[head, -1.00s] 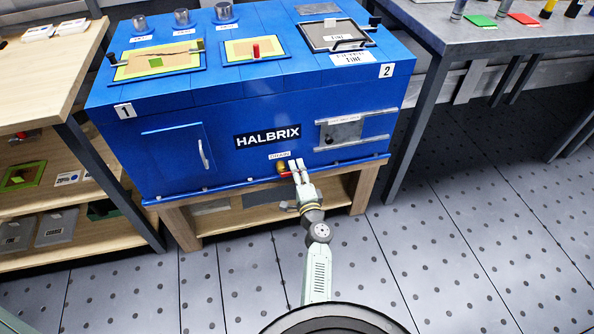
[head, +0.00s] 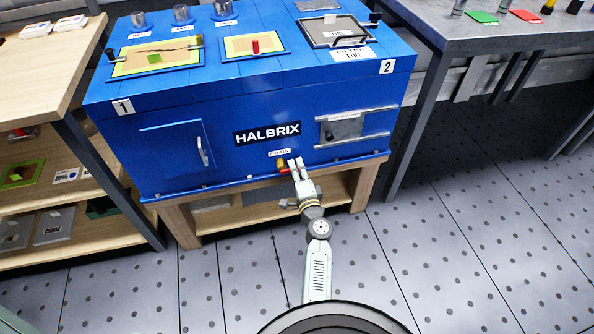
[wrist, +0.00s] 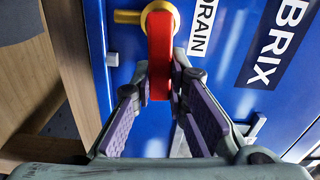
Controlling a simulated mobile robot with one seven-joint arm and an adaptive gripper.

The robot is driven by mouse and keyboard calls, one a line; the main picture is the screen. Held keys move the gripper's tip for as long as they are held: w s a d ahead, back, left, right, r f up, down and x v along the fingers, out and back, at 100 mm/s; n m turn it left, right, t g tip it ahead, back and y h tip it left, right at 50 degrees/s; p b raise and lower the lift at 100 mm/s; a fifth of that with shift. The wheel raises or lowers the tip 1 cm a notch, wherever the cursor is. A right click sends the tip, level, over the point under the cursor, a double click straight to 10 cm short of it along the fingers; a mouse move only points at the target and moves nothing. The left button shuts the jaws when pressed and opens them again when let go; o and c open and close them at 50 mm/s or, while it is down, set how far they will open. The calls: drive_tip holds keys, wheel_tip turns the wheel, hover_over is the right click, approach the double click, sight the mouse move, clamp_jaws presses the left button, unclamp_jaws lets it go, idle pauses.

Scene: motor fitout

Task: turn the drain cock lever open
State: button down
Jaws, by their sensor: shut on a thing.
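The drain cock is a brass fitting (head: 281,162) low on the front of the blue HALBRIX housing, under the DRAIN label (head: 279,153). In the wrist view its brass body (wrist: 128,17) is at the top, with the red lever (wrist: 160,45) extending from it down the picture, between my finger pads. My gripper (wrist: 163,80) is shut on the red lever. In the head view my gripper (head: 296,168) covers most of the lever, and only a bit of red shows beside the fingers.
The blue housing (head: 230,180) stands on a wooden stand (head: 358,190) close behind my gripper. In the wrist view a wooden edge (wrist: 75,70) runs along the left. A hatch with a handle (head: 180,150) is left of the cock. Floor in front is clear.

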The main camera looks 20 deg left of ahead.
drive_tip(key=shift+r+n, duration=0.1)
drive_tip(key=shift+n, duration=0.2)
drive_tip(key=c, duration=1.6)
unclamp_jaws()
drive_tip(key=shift+o, duration=0.2)
wheel_tip(320, 180, up, 10)
